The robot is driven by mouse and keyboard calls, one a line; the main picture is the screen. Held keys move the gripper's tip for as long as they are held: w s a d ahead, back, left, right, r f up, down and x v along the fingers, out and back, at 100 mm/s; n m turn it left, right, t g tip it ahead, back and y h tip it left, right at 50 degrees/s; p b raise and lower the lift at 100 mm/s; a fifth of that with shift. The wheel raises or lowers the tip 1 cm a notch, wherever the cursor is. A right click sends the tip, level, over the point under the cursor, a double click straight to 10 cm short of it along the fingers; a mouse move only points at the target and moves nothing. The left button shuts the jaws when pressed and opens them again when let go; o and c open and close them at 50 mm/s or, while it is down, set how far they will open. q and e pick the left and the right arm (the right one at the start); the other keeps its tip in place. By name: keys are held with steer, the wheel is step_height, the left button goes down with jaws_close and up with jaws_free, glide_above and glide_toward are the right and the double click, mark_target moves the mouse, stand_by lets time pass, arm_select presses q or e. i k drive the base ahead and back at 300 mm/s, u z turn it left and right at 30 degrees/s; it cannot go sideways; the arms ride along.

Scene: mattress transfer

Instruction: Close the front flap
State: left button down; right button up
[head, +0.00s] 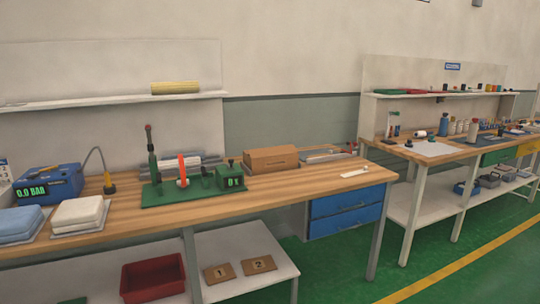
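A brown cardboard box (271,160) sits toward the back of the near wooden workbench, right of the green device. It is small and far off, so I cannot tell a front flap or whether one is open. No other flap is clearly visible. Neither of my grippers is in view.
The wooden workbench (290,187) holds a green lever device (192,190), a blue "0.0 BAR" unit (48,186), and blue (20,224) and white (78,213) pads. A red bin (152,278) sits below. A second bench (455,150) stands right. Green floor is open in front.

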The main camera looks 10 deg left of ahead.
mark_target(282, 150)
steer(key=z, duration=0.7)
steer(key=i, duration=0.85)
steer(key=z, duration=0.3)
steer(key=i, duration=1.15)
steer(key=u, duration=0.5)
